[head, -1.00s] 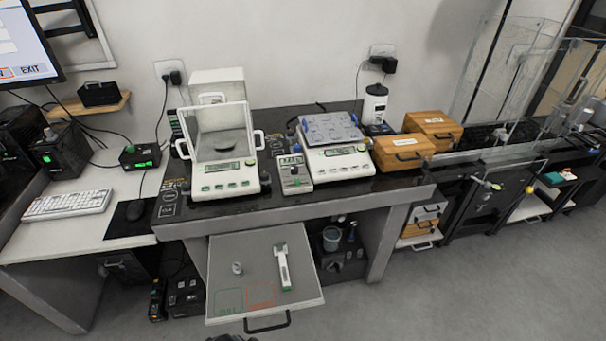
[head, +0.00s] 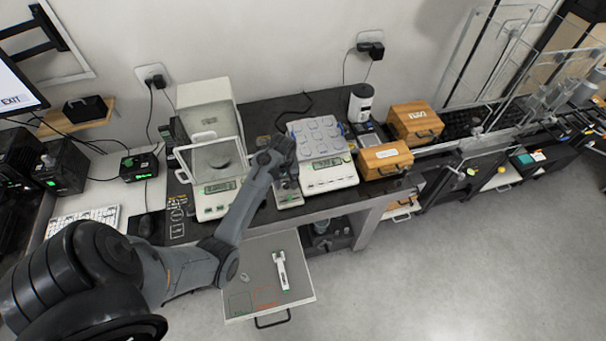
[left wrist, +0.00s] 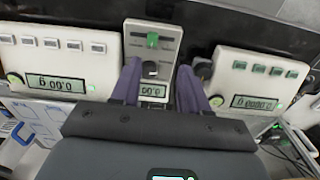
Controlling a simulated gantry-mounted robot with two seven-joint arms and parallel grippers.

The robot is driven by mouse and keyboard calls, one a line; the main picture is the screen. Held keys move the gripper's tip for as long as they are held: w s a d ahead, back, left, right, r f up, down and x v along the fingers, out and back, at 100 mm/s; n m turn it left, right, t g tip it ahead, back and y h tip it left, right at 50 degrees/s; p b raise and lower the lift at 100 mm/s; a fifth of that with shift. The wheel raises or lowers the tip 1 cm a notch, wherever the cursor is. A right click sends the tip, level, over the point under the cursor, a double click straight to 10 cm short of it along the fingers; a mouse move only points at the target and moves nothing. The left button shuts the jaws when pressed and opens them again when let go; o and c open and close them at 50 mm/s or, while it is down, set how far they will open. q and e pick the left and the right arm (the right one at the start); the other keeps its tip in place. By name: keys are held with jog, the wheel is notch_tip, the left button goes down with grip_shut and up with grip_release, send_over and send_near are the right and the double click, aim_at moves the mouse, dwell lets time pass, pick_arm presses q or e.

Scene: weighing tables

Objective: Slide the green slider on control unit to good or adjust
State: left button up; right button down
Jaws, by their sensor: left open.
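The control unit (head: 290,200) is a small grey-white box between the two balances. In the head view my left gripper (head: 286,168) is over it and hides its upper part. In the left wrist view the control unit (left wrist: 168,50) shows between my open fingers, with the green slider (left wrist: 152,40) in a slot near its top edge in that picture. A dark knob (left wrist: 150,70) and a display (left wrist: 152,91) show below the slider. The left gripper (left wrist: 158,78) is empty, its fingers on either side of the unit's face. Contact cannot be told. The slider's labels are unreadable.
A balance with a glass draft shield (head: 217,160) stands to the left and a flat-topped balance (head: 330,175) to the right, both close to the unit. Wooden boxes (head: 384,160) stand further right. An open drawer (head: 300,262) juts out below.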

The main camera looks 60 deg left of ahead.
aim_at(289, 196)
pick_arm(q)
jog(key=f, duration=0.3)
jog(key=w+f, duration=0.1)
jog(key=f, duration=0.2)
jog(key=f+b, duration=0.1)
jog(key=f, duration=0.3)
jog(key=shift+w+a, duration=0.15)
jog(key=shift+w, duration=0.05)
grip_shut()
dwell(0.3)
